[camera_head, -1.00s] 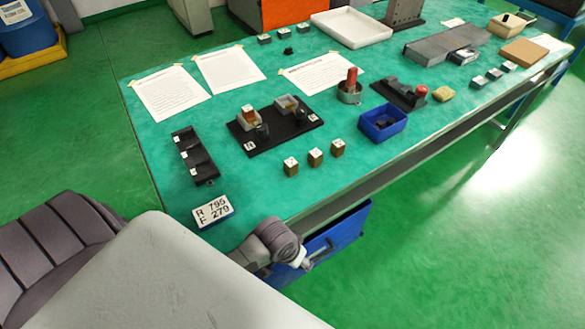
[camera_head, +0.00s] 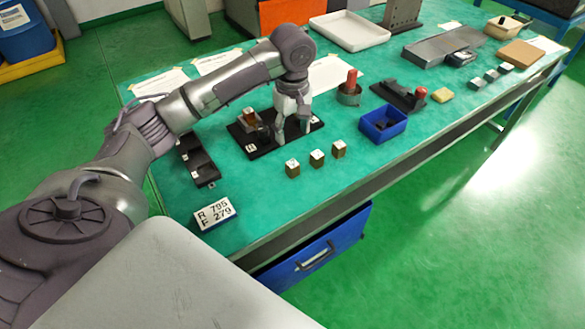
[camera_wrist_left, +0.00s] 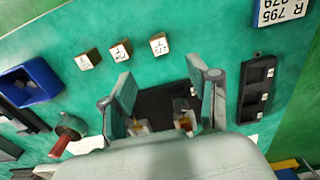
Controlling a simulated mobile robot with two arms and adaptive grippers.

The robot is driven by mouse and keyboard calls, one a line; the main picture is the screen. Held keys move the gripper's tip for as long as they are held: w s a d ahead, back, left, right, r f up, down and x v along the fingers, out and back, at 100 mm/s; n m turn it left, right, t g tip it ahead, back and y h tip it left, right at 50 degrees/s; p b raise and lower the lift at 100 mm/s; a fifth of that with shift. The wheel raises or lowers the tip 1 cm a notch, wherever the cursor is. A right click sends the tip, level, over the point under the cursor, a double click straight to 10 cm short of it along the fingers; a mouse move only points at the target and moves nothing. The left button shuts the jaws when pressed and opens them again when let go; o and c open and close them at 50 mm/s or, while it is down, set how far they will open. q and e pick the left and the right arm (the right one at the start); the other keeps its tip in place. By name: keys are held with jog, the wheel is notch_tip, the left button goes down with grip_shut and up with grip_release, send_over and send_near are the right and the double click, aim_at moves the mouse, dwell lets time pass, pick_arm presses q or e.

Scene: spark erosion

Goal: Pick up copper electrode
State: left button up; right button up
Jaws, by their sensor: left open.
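A black plate (camera_head: 262,147) on the green table carries small grey holders with copper-coloured pieces; one copper-coloured piece (camera_head: 249,116) shows left of my gripper. Both copper-coloured pieces show in the left wrist view, one at the left (camera_wrist_left: 139,125) and one at the right (camera_wrist_left: 184,120). Three brown blocks with white labelled tops (camera_head: 316,158) stand in a row in front of the plate. My left gripper (camera_head: 293,130) is open and empty, pointing down over the right part of the plate and hiding the right holder in the head view. My right gripper is out of view.
A blue bin (camera_head: 397,135), a round holder with a red handle (camera_head: 349,98) and a dark fixture stand to the right. A black three-compartment tray (camera_head: 205,173) and a number sign (camera_head: 214,213) are at the left. A blue drawer (camera_head: 315,250) hangs below the table's front edge.

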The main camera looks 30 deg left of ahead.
aim_at(292, 163)
pick_arm(q)
jog(key=shift+n, duration=0.3)
jog(key=f, duration=0.8)
jog(key=f+p, duration=0.1)
jog(key=f, duration=0.4)
jog(key=shift+w+a, duration=0.2)
jog(key=shift+a, duration=0.05)
jog(key=shift+r, duration=0.1)
grip_shut()
